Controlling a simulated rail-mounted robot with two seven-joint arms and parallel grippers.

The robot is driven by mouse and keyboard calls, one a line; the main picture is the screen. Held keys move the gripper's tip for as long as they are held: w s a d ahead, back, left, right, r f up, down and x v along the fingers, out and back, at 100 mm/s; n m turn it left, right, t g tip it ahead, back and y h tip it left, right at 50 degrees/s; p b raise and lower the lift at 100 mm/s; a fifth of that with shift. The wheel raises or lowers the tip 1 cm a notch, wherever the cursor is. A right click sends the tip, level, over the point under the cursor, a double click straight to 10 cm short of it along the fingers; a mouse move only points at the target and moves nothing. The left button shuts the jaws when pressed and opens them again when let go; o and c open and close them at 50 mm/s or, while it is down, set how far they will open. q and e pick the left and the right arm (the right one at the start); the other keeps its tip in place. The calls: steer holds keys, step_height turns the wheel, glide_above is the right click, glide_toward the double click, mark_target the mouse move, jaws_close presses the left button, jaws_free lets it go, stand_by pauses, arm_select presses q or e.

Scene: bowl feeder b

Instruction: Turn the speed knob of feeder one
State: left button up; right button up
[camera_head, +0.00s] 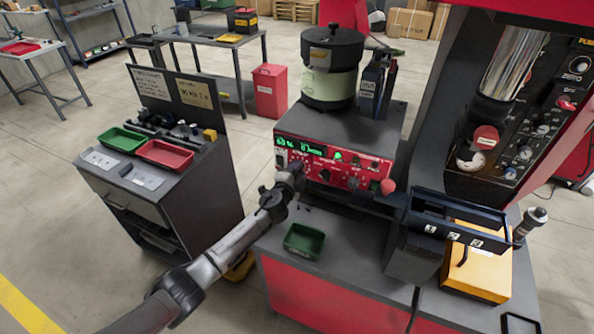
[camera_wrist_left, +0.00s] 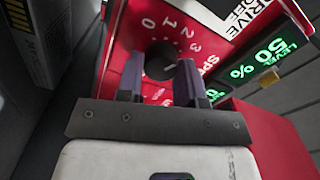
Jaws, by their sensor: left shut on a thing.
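The feeder unit with a bowl (camera_head: 330,72) on top stands in the middle of the head view, with a red control panel (camera_head: 330,163) on its front. My left gripper (camera_head: 297,172) reaches the lower left of this panel and hides the knob there. In the left wrist view the black round speed knob (camera_wrist_left: 160,60) sits on the red panel, with a number scale and partly covered lettering beside it. My left gripper (camera_wrist_left: 163,72) is shut on the knob, one finger on each side. My right gripper is not in view.
A green lit level display (camera_wrist_left: 262,58) sits beside the knob. A small green tray (camera_head: 304,241) lies below the panel. A red rounded button (camera_head: 388,186) sticks out at the panel's right. A dark bin (camera_head: 420,250) and a yellow box (camera_head: 478,272) stand further right.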

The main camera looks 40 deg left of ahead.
arm_select(q)
steer(key=shift+m, duration=1.8)
steer(key=o, duration=0.9)
steer(key=shift+o, duration=0.2)
steer(key=p+v, duration=0.2)
steer(key=v, duration=1.1)
steer(key=shift+s+d, duration=0.15)
steer(key=shift+s, duration=0.25)
steer(key=shift+f, duration=0.1)
